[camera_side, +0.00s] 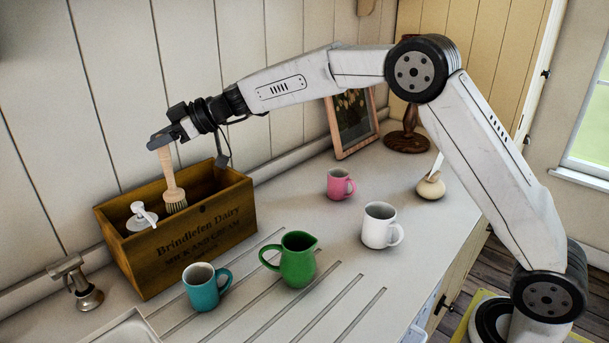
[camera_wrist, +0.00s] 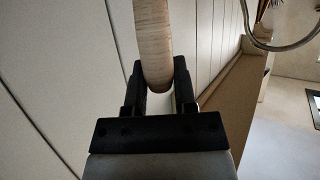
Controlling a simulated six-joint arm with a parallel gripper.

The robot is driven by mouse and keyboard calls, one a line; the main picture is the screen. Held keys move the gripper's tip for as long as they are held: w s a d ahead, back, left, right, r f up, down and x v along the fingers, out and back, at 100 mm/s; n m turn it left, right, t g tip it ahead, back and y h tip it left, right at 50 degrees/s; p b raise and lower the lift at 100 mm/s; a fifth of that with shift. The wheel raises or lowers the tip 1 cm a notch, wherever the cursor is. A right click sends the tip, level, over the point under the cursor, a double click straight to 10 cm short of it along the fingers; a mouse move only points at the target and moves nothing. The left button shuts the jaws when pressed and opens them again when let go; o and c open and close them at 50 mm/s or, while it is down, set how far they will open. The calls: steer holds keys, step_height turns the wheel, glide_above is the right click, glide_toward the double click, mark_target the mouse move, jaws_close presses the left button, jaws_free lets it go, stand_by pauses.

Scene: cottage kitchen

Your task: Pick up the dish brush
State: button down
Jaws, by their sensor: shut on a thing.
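The dish brush (camera_side: 168,172) has a pale wooden handle and a tuft of bristles at its lower end. It hangs nearly upright, bristles down, over the opening of the wooden crate (camera_side: 188,250). I cannot tell whether the bristles touch anything inside. My gripper (camera_side: 164,143) is shut on the top of the handle, above the crate. In the wrist view the brush handle (camera_wrist: 152,40) is between the two dark fingers of my gripper (camera_wrist: 160,82). The bristles are out of that view.
A white object with a knob (camera_side: 142,216) is in the crate's left part. A teal mug (camera_side: 203,290), green jug (camera_side: 297,262), white mug (camera_side: 379,228) and pink mug (camera_side: 339,185) stand to the right. A tap (camera_side: 80,285) is at left. A picture frame (camera_side: 352,125) leans behind.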

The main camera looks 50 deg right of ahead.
steer(key=r, duration=0.4)
steer(key=shift+s+d+r, duration=0.2)
steer(key=shift+d+r, duration=0.05)
steer(key=shift+d, duration=0.05)
steer(key=s+d, duration=1)
steer(key=d, duration=0.4)
steer(key=shift+f, duration=0.1)
stand_by(0.5)
